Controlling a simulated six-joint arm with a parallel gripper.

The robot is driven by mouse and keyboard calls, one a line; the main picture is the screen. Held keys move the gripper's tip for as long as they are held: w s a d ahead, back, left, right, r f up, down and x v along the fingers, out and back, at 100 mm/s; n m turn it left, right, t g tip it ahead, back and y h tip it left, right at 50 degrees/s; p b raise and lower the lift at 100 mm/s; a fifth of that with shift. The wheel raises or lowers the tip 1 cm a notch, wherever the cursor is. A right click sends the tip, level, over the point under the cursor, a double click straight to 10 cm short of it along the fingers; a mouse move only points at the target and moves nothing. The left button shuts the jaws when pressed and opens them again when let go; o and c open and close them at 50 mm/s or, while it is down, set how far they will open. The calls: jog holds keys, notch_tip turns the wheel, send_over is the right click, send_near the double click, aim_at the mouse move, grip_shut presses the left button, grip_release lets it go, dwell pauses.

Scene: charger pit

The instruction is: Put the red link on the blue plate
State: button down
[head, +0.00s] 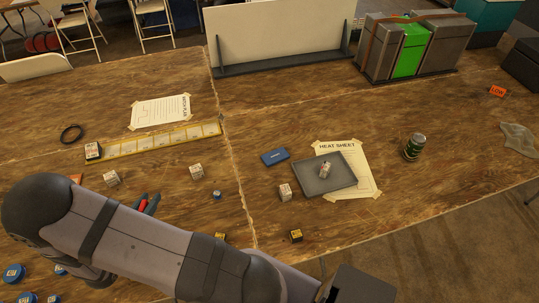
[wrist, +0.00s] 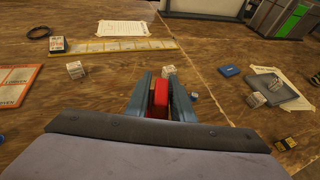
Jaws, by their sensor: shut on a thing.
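My gripper (wrist: 161,84) is shut on the red link (wrist: 159,100), which sits between its two blue-grey fingers in the wrist view. In the head view the fingers and a bit of the red link (head: 143,205) show just above my arm, over the left part of the table; the rest is hidden behind the arm. A small flat blue plate (head: 274,156) lies on the table right of the seam, well to the right of my gripper. It also shows in the wrist view (wrist: 229,70), with nothing on it.
A grey tray (head: 343,185) with a small object on it lies beside the blue plate, partly over a paper sheet (head: 360,160). White printed cubes (head: 196,172) stand near my gripper and by the tray. A green can (head: 414,146) stands right. A yellow strip (head: 160,141) lies behind.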

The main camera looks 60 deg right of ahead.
jog(key=w+d+f+m+g+b, duration=0.1)
jog(key=w+d+f+b, duration=0.1)
jog(key=d+f+b, duration=0.3)
jog(key=w+d+f+g+b, duration=0.1)
jog(key=w+d+b, duration=0.1)
jog(key=d, duration=0.5)
jog(key=m+g+h+b, duration=0.1)
jog(key=m+g+b, duration=0.3)
jog(key=b, duration=1.4)
send_over(278, 151)
jog(key=f, duration=0.1)
jog(key=shift+s+f, duration=0.1)
jog(key=shift+f, duration=4.9)
jog(key=shift+f+b, duration=0.2)
jog(key=shift+b, duration=0.15)
jog(key=c, duration=1.5)
grip_release()
jog(key=shift+c, duration=0.2)
jog(key=shift+r, duration=0.15)
